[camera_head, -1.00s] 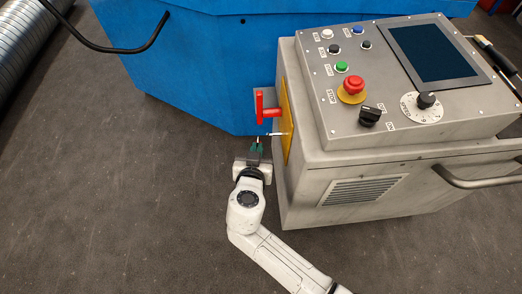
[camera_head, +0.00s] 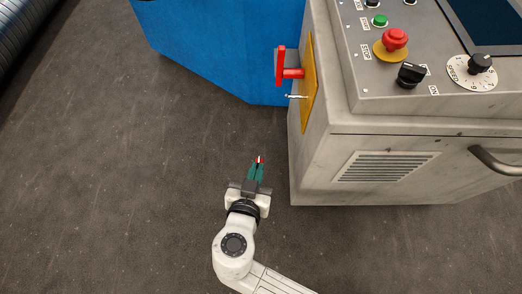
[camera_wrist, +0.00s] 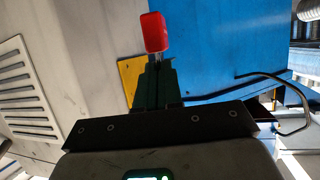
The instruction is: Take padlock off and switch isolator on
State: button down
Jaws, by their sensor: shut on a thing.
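A small red padlock (camera_head: 260,160) is between the fingertips of my gripper (camera_head: 257,166), which is shut on it in clear space over the floor. In the wrist view the padlock (camera_wrist: 154,32) sticks out past the dark green fingers (camera_wrist: 155,78), with a bit of grey metal below its red body. The isolator has a red handle (camera_head: 282,68) on a yellow plate (camera_head: 309,95) on the cabinet's left side. A thin pale metal piece (camera_head: 296,96) sticks out below the handle, apart from my gripper. The wrist view shows part of the yellow plate (camera_wrist: 130,78); the isolator handle is not visible there.
The grey cabinet (camera_head: 318,180) stands to the right, with a sloped panel holding a red stop button (camera_head: 394,40), black knob (camera_head: 411,74) and speed dial (camera_head: 472,72). A blue machine body (camera_head: 215,45) is behind. The floor (camera_head: 120,190) around my gripper is open.

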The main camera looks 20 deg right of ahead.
jog(key=a+r+b, duration=0.1)
jog(key=a+b, duration=0.1)
jog(key=a, duration=0.5)
jog(key=shift+w+a, duration=0.25)
dwell(1.2)
jog(key=shift+r, duration=0.1)
